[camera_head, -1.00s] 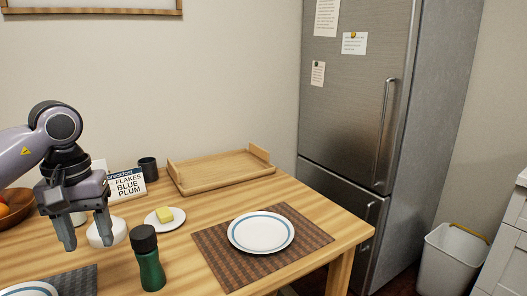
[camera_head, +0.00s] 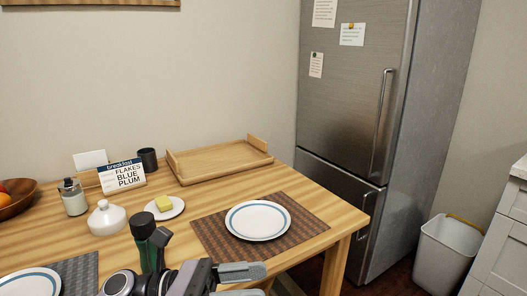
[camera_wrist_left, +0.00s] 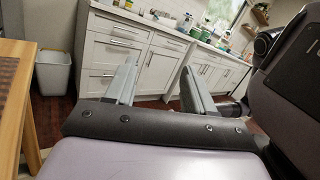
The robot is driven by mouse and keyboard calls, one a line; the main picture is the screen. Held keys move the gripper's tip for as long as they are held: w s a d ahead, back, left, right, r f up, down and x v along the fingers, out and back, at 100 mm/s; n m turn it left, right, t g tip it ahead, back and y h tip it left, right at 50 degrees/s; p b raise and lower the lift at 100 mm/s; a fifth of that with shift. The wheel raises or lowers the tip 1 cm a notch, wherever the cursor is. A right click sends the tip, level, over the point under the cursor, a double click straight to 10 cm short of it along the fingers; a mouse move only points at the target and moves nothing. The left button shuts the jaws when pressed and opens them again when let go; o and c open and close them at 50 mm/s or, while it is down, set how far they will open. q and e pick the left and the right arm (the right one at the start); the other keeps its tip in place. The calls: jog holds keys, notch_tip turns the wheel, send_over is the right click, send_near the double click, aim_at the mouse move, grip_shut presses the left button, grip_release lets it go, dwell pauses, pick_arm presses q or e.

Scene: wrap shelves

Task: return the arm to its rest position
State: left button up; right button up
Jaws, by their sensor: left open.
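My left gripper (camera_head: 256,281) is low at the bottom middle of the head view, close to me at the table's near edge, with its fingers pointing right. In the left wrist view its two fingers (camera_wrist_left: 159,72) stand apart with nothing between them. They face white cabinets (camera_wrist_left: 110,58) across the room. My left arm's dark joints show at the bottom of the head view and overlap the lower part of a green bottle with a black cap (camera_head: 146,233). My right gripper is not in view.
The wooden table (camera_head: 190,208) holds a plate (camera_head: 258,221) on a woven mat, a butter dish (camera_head: 165,208), a white lidded bowl (camera_head: 107,220), a breakfast sign (camera_head: 122,176) and a wooden tray (camera_head: 220,160). A fridge (camera_head: 350,100) and a bin (camera_head: 445,258) stand right.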

pick_arm(q)
jog(key=w+a+f+n+t+y, duration=0.1)
jog(key=a+f+n+t+y, duration=0.4)
jog(key=n, duration=0.6)
jog(key=w+a+f+n+t+y, duration=0.1)
jog(key=f+n+t+y, duration=0.1)
jog(key=n+t, duration=0.7)
jog(key=w+a+f+n+t+y, duration=0.1)
jog(key=a+f+n+t+y, duration=0.25)
jog(key=n, duration=0.95)
jog(key=s+a+f+n+g+y, duration=0.35)
jog(key=s+f+n, duration=0.4)
jog(key=f, duration=0.25)
jog(key=s+a+f+n+g+y, duration=0.35)
jog(key=s+f+n, duration=0.35)
jog(key=f+n, duration=0.25)
notch_tip(320, 180, up, 10)
jog(key=a+p, duration=0.1)
jog(key=p, duration=1.2)
jog(key=shift+w+a+r+m, duration=0.15)
jog(key=shift+r+m, duration=0.1)
jog(key=shift+m, duration=0.15)
